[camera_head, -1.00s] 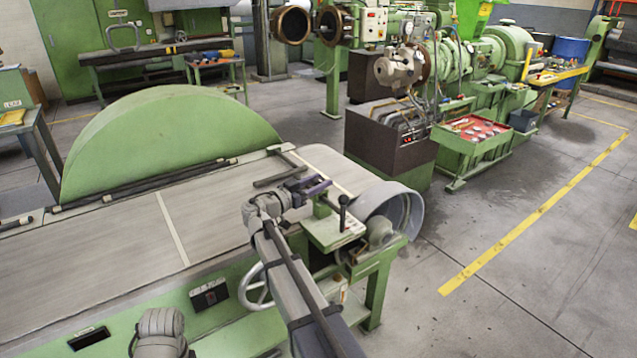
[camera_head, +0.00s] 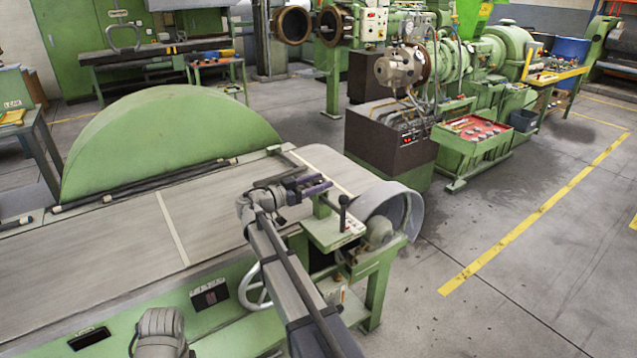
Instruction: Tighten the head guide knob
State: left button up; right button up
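My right gripper (camera_head: 322,184) has purple-dark fingers and is held above the right end of the green machine table, pointing right. Its two fingers show apart with a narrow gap, and nothing shows between them. A black-knobbed lever (camera_head: 343,209) stands upright on a small green control box (camera_head: 330,232), just right of and below the fingertips, apart from them in the picture. I cannot tell which part is the head guide knob. My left arm shows only as a grey link at the bottom left; its gripper is out of view.
The machine table (camera_head: 120,240) carries a large green half-disc guard (camera_head: 165,140). A spoked handwheel (camera_head: 254,288) sits on its front, and a grey drum (camera_head: 402,212) at its right end. The green extruder (camera_head: 448,60) stands behind. Floor at the right is clear.

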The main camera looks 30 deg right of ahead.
aim_at(313, 184)
jog(key=shift+o, duration=1.3)
jog(key=shift+a, duration=0.1)
jog(key=a, duration=0.7)
jog(key=shift+s+a, duration=0.2)
jog(key=shift+a, duration=0.1)
